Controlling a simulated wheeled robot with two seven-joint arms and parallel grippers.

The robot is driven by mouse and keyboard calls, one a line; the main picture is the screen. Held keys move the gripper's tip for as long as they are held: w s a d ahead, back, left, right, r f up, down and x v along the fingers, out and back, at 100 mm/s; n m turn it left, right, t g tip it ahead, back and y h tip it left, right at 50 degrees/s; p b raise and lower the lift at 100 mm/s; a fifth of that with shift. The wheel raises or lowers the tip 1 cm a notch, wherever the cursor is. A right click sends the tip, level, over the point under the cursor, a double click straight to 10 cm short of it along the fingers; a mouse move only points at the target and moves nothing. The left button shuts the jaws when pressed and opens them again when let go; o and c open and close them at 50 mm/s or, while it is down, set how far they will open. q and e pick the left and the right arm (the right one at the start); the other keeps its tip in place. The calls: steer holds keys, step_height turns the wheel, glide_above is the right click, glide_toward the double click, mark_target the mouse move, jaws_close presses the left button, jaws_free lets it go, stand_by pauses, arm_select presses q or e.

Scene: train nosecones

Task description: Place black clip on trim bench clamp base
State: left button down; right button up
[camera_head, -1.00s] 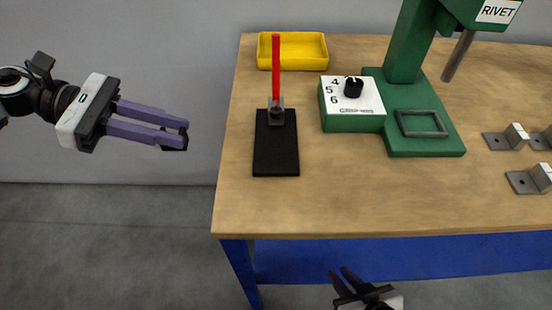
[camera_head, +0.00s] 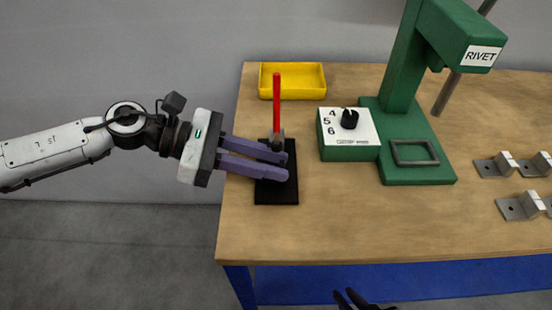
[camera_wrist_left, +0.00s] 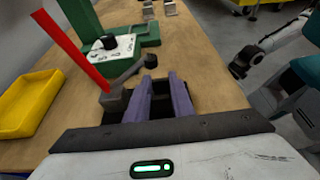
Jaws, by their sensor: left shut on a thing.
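The clamp base (camera_head: 277,196) is a black plate near the bench's left end, with a grey metal clamp and an upright red lever (camera_head: 276,100). My left gripper (camera_head: 284,166) reaches in from the left, with its purple fingers over the plate just in front of the clamp. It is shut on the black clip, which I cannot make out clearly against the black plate. In the left wrist view the fingers (camera_wrist_left: 163,82) point at the clamp's grey arm (camera_wrist_left: 151,63). I cannot tell whether the clip touches the plate. My right gripper (camera_head: 350,298) is open and empty at the bottom edge.
A yellow tray (camera_head: 304,72) is behind the clamp. A green dial box (camera_head: 348,152) and green rivet press (camera_head: 425,172) stand to the right. Several metal brackets (camera_head: 520,206) lie far right. The wooden bench front (camera_head: 380,225) is clear.

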arm_select(q)
steer(key=shift+d+r, duration=0.15)
steer(key=shift+d, duration=0.55)
steer(key=shift+a+f, duration=0.1)
steer(key=shift+f, duration=0.35)
steer(key=shift+f, duration=0.15)
steer(key=c, duration=1.5)
jaws_free()
steer(key=shift+c, duration=0.2)
